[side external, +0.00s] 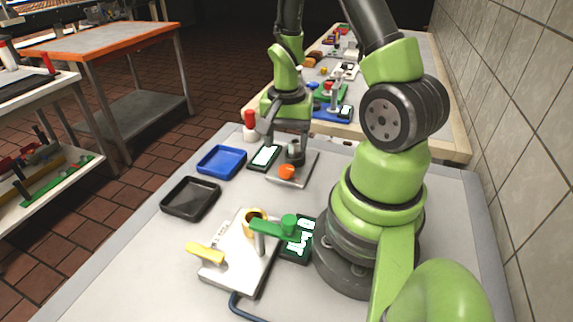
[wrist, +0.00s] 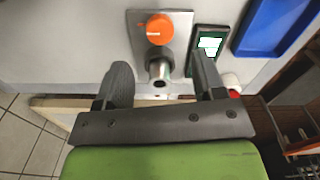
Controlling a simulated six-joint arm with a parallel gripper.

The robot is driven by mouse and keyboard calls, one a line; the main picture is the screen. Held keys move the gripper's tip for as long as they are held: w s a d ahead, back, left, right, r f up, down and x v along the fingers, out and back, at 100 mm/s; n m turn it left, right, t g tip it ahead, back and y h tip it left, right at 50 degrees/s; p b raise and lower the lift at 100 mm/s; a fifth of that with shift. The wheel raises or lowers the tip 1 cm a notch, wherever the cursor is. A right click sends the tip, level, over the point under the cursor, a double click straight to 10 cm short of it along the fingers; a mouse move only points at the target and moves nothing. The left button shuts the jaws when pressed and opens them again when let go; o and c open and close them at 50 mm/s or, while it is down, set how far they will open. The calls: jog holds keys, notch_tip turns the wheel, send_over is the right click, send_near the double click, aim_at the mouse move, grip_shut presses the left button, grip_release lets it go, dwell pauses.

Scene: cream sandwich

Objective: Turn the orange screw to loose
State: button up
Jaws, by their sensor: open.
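The orange screw (side external: 286,171) has a round knob and sits on a grey metal plate (side external: 301,178) on the table. In the wrist view the orange screw (wrist: 159,29) is at the top centre, with a grey metal cylinder (wrist: 160,66) just below it. My gripper (wrist: 163,78) is open, its two dark fingers apart on either side of the cylinder's lower end, with the orange knob beyond the fingertips. In the side view my gripper (side external: 281,135) is above and behind the orange screw. Contact with the cylinder cannot be told.
A dark device with a white screen (side external: 264,157), a blue tray (side external: 221,161) and a black tray (side external: 190,198) lie left of the plate. A white fixture (side external: 236,262) with a green lever (side external: 273,229) and yellow handle (side external: 205,252) stands nearer. A red-capped bottle (side external: 249,126) stands behind.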

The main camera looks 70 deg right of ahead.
aim_at(286, 168)
jog(key=shift+f, duration=3.5)
